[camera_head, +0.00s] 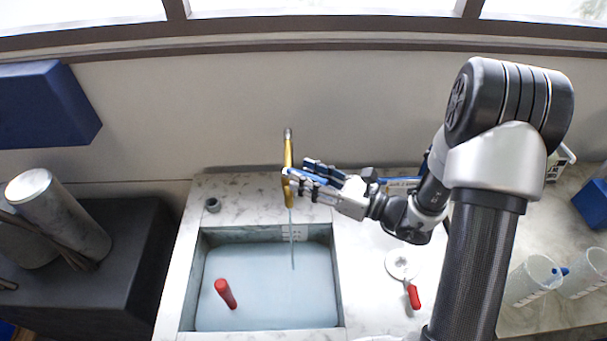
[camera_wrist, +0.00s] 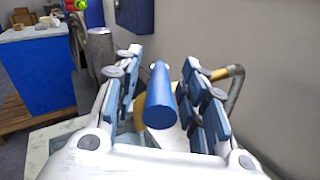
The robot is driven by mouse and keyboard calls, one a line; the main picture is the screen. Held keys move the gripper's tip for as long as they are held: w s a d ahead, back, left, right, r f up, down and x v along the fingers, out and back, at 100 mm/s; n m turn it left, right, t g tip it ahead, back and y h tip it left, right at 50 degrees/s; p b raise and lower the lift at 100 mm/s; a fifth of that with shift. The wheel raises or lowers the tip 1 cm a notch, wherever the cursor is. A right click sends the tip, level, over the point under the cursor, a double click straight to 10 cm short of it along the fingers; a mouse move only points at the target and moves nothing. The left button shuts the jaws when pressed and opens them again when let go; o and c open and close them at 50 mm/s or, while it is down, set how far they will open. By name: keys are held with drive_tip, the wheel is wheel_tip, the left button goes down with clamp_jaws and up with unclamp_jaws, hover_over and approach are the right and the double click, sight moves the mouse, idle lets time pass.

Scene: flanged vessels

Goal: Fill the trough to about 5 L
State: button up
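The trough (camera_head: 188,285) is a stone basin set in the counter, with pale blue water (camera_head: 265,300) across it. A gold tap (camera_head: 288,175) stands at its back edge, and a thin stream of water (camera_head: 292,240) falls from it into the trough. A red cylinder (camera_head: 225,293) sticks up from the water. My gripper (camera_head: 297,180) is beside the tap. In the wrist view my gripper (camera_wrist: 163,92) is open, its fingers either side of a blue handle (camera_wrist: 159,97) with visible gaps. Gold pipe (camera_wrist: 226,72) shows behind the right finger. No level marks are readable.
A ladle-like item with a red handle (camera_head: 414,296) lies right of the trough. Clear beakers (camera_head: 533,278) stand at the far right. Metal cylinders (camera_head: 60,215) stand on a dark block at the left. The wall is close behind the tap.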

drive_tip(key=shift+w+a, duration=0.35)
drive_tip(key=shift+a, duration=0.2)
drive_tip(key=shift+c, duration=0.5)
clamp_jaws()
